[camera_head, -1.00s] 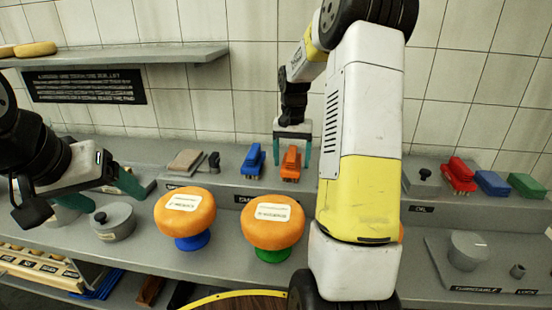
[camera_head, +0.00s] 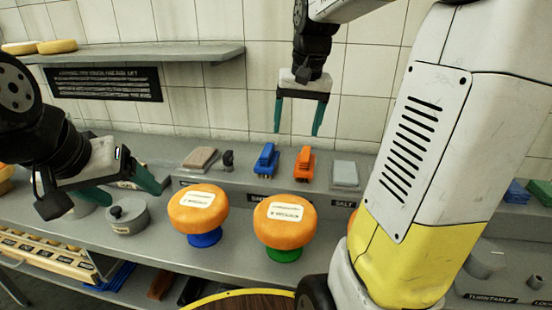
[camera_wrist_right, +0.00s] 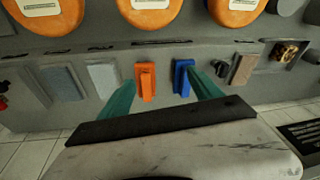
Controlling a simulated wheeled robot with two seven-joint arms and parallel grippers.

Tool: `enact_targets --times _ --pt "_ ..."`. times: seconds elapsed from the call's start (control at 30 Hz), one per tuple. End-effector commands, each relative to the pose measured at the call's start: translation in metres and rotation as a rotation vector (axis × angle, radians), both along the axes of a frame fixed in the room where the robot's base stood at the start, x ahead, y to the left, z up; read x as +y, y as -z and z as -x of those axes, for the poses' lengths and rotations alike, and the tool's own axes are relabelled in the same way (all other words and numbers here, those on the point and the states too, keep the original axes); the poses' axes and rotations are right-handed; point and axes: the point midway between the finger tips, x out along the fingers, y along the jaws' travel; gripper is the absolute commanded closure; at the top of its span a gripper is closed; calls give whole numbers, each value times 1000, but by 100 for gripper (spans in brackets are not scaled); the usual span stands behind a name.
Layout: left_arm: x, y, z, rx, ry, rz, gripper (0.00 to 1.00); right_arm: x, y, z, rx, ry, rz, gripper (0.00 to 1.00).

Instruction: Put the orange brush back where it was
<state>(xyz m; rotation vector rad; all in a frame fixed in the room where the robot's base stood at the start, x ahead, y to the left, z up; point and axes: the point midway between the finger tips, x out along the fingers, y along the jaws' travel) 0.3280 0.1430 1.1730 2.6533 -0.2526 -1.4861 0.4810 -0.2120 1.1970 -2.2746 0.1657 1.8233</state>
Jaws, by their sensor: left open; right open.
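The orange brush (camera_head: 304,163) stands on the raised back ledge of the counter, just right of a blue brush (camera_head: 266,160). In the right wrist view the orange brush (camera_wrist_right: 146,82) and the blue brush (camera_wrist_right: 183,77) show ahead of the fingers. My right gripper (camera_head: 297,130) is open and empty, raised above the ledge over the brushes and apart from them. It also shows in the right wrist view (camera_wrist_right: 163,90).
Two orange cheese wheels (camera_head: 198,209) (camera_head: 283,221) sit on blue and green stands in front of the ledge. A pale block (camera_head: 345,174) lies right of the orange brush. A wall shelf (camera_head: 150,54) is above left.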

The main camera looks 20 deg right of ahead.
Motion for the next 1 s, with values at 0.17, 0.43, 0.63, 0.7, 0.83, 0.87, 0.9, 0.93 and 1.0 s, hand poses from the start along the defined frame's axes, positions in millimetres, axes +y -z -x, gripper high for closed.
enact_targets --times 0.17,0.43,0.63,0.7,0.83,0.87,0.9,0.93,1.0 --pt "0 0 0 0 0 0 25 37 -5 76 -164 -135 -16 26" --pt "0 0 0 0 0 0 25 66 18 144 -326 -262 -32 26" --pt "0 0 0 0 0 0 25 70 24 154 -353 -283 -35 26" --pt "0 0 0 0 0 0 25 70 24 154 -352 -283 -35 26" --pt "0 0 0 0 0 0 25 70 24 154 -352 -282 -35 26" --pt "0 0 0 0 0 0 25 70 24 154 -352 -282 -35 26" --pt "0 0 0 0 0 0 25 70 24 154 -351 -281 -35 26" --pt "0 0 0 0 0 0 25 70 24 153 -351 -281 -35 26" --pt "0 0 0 0 0 0 25 70 24 153 -351 -281 -35 26"
